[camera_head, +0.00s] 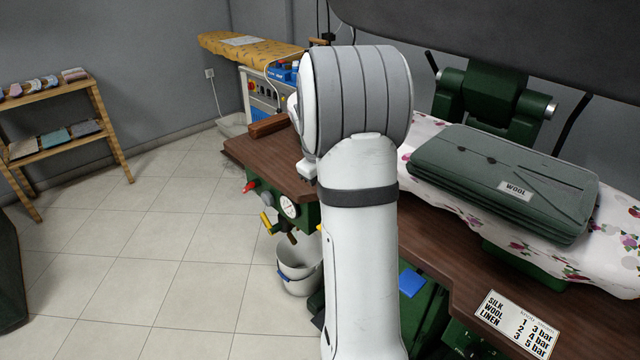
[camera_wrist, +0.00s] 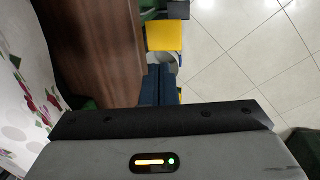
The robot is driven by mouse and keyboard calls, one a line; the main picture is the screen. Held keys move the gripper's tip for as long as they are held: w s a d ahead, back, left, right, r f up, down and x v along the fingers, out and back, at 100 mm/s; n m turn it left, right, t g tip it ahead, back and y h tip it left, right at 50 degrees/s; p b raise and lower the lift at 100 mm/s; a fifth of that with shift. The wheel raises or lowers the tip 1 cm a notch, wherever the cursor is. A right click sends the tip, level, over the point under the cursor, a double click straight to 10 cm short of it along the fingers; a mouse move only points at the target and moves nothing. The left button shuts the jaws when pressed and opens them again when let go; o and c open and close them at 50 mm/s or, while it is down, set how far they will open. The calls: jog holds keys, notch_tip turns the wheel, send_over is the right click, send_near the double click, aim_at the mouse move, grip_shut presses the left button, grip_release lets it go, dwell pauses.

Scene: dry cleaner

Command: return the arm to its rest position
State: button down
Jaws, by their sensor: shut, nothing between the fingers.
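My arm stands upright in the middle of the head view, with a large grey rounded joint at its top. My gripper is hidden behind the arm in that view. In the wrist view the grey body of my gripper, with its dark front edge and small lights, fills the bottom. Its dark fingers (camera_wrist: 157,78) seem to stick out past that edge, shut and empty. They appear to be beside the brown worktop (camera_wrist: 97,55), over the floor side. Contact with anything cannot be made out.
The worktop (camera_head: 262,155) carries a folded green garment (camera_head: 480,170) on a flowered cloth (camera_head: 423,128). A gauge (camera_head: 289,207) and valves are on its left end, above a white bucket (camera_head: 300,278). A wooden shelf (camera_head: 95,100) stands left. Tiled floor (camera_head: 165,235) is clear between.

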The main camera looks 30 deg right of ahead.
jog(key=s+a+r+m+t+y+p, duration=0.1)
jog(key=s+a+r+p, duration=0.2)
jog(key=s+a+r, duration=0.3)
jog(key=s+a+r+m+t+y+p, duration=0.1)
jog(key=s+a+r+p, duration=0.3)
jog(key=s+a, duration=1.2)
notch_tip(320, 180, up, 2)
jog(key=a, duration=0.2)
jog(key=shift+a, duration=0.4)
jog(key=shift+s+r, duration=0.1)
